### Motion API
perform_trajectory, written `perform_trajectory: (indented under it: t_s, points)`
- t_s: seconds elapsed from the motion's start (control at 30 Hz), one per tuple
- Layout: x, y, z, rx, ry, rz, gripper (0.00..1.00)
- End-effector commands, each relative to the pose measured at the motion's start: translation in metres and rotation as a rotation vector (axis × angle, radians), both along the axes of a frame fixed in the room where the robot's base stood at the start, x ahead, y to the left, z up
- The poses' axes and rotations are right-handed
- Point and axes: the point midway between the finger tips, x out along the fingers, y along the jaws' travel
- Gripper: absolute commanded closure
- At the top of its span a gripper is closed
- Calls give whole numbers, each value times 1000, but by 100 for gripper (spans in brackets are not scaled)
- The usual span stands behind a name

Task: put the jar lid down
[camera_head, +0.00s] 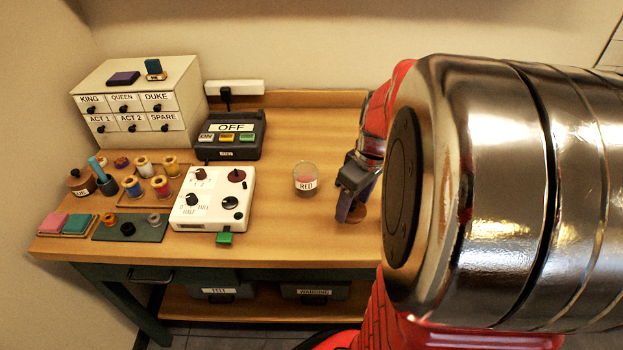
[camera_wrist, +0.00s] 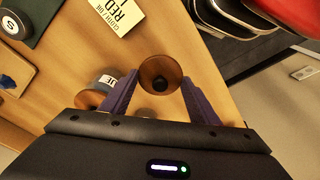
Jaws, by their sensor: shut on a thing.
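The jar lid is a round brown wooden disc with a black knob. In the wrist view the jar lid (camera_wrist: 160,68) sits between the two purple fingertips of my gripper (camera_wrist: 160,82), which is shut on it. In the head view the lid (camera_head: 359,214) shows as a brown disc at the lower end of my gripper (camera_head: 350,212), low over the table. I cannot tell whether it touches the wood. A clear jar (camera_head: 305,180) labelled RED, with reddish contents, stands left of my gripper, apart from it.
The wooden table (camera_head: 300,225) is clear around the jar. A white control box (camera_head: 213,200), a dark switch box (camera_head: 231,136) and spools stand to the left. In the wrist view a printed card (camera_wrist: 117,14) lies near the top. My arm hides the table's right side.

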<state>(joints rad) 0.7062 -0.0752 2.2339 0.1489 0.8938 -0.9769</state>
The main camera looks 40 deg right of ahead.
Motion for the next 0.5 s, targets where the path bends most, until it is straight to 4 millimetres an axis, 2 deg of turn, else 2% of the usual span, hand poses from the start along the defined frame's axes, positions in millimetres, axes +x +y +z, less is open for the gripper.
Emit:
perform_trajectory:
  t_s: [0.1,0.2,0.5]
  points:
    - [-1,1,-18,2,2,1,66]
    - [0,0,-24,1,1,1,66]
    - [1,1,-25,0,0,2,66]
